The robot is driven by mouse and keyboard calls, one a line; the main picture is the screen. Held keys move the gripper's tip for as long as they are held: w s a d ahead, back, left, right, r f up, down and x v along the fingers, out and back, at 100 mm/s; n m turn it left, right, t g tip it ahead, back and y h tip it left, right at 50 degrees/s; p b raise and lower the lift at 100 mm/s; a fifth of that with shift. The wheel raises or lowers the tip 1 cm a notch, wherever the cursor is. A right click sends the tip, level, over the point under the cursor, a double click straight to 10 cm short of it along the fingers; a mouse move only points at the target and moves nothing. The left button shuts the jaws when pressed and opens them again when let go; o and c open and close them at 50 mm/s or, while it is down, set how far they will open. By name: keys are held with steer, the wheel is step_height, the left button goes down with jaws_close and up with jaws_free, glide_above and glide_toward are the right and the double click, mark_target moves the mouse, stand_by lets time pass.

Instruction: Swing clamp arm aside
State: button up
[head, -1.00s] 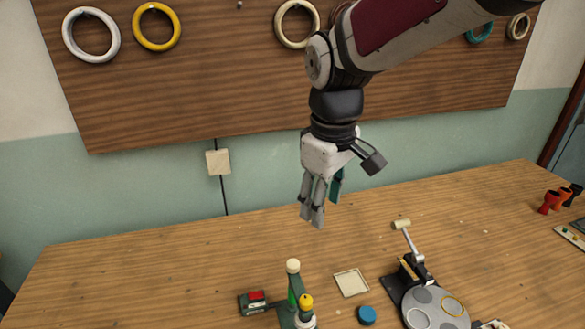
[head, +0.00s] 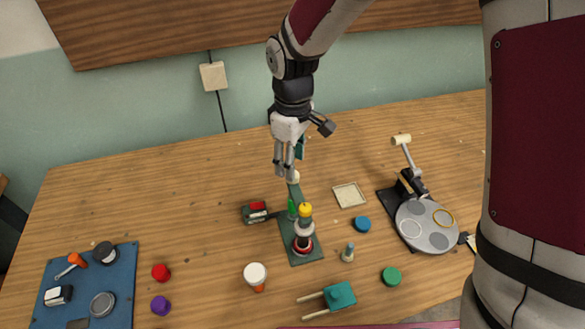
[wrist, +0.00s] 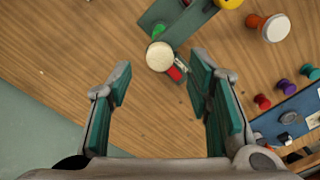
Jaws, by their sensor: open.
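The clamp fixture has a dark green base plate (head: 312,251), on which a small dark drum with a red ring (head: 303,243) stands upright. A green arm with a yellow knob (head: 305,210) reaches over the drum. A cream ball knob (head: 294,178) is at the fixture's back end, above a bright green part (head: 292,208). My gripper (head: 284,174) is open and empty beside the cream knob, partly overlapping it in the head view. In the wrist view, the cream knob (wrist: 160,56) lies beyond and between the open fingertips (wrist: 160,82); contact is not visible.
A red-topped box (head: 256,212) adjoins the fixture's left. A white-topped goblet drum (head: 256,276) stands in front. A turntable (head: 427,226) with a lever (head: 407,152) is at right, a blue tray (head: 118,284) at left. The table behind the fixture is mostly clear.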

mark_target(298, 196)
steer(key=shift+f, duration=1.95)
steer(key=shift+c, duration=0.5)
jaws_close()
